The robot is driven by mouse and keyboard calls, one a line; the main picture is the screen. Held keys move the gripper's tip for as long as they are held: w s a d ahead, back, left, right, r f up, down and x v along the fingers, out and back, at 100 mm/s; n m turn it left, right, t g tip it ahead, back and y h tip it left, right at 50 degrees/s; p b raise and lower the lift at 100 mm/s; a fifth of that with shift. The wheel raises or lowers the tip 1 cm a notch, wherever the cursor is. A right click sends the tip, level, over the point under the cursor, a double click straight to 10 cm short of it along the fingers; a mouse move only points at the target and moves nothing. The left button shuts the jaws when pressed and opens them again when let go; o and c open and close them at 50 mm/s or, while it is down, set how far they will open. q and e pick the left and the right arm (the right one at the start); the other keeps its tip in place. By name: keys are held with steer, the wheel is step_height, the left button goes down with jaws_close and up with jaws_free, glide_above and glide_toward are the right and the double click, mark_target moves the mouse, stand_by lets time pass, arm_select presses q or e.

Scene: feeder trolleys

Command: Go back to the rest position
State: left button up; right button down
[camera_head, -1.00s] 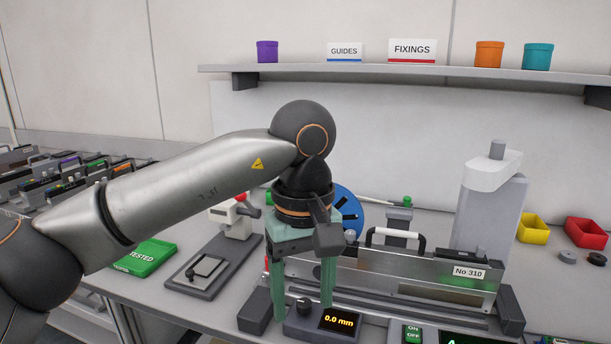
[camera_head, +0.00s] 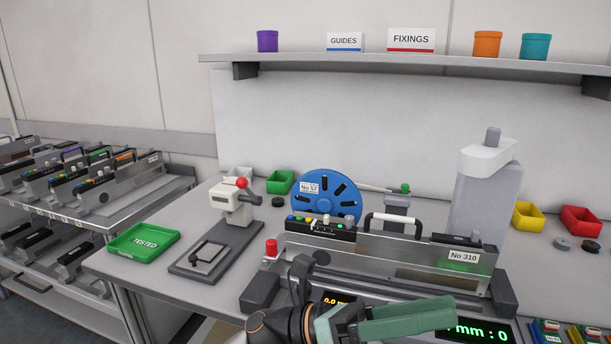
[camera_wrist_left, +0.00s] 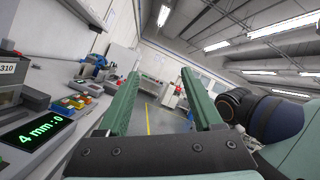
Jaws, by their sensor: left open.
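My left gripper (camera_head: 440,313) is low at the front edge of the bench in the head view, its green fingers pointing right. It is open and empty, in front of the feeder marked No 310 (camera_head: 410,268) and over part of the green-lit display (camera_head: 482,333). In the left wrist view the two green fingers (camera_wrist_left: 163,92) stand apart with nothing between them and look out into the room. My right gripper is not in view.
The bench holds a grey press with a red knob (camera_head: 236,205), a green TESTED tray (camera_head: 143,241), a blue reel (camera_head: 327,196), and yellow (camera_head: 528,217) and red (camera_head: 580,221) bins. A trolley of feeders (camera_head: 150,190) stands at left. A shelf (camera_head: 400,64) runs above.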

arm_select(q)
steer(key=w+a+f+n+t+y, duration=0.3)
steer(key=w+a+f+n+t, duration=0.2)
steer(key=n+t, duration=0.75)
steer(key=w+a+f+n+t+y, duration=0.2)
steer(key=w+a+f+n+t, duration=0.3)
steer(key=n+t, duration=0.7)
steer(key=a+f+n+g+y, duration=0.2)
steer(key=a+f+n+y, duration=0.5)
steer(key=f+n, duration=0.45)
steer(key=s+a+f+n+g+y, duration=0.4)
steer(key=s+a+f+n, duration=0.15)
steer(key=s+f, duration=0.45)
steer(key=s+a+f+n+g+y, duration=0.4)
steer(key=s+f+n, duration=0.35)
steer(key=f, duration=0.55)
steer(key=a+r+p, duration=0.3)
steer(key=r+p, duration=0.8)
steer(key=p, duration=0.2)
steer(key=shift+s+a+m, duration=0.25)
steer(key=shift+a+m, duration=0.05)
steer(key=shift+a, duration=0.1)
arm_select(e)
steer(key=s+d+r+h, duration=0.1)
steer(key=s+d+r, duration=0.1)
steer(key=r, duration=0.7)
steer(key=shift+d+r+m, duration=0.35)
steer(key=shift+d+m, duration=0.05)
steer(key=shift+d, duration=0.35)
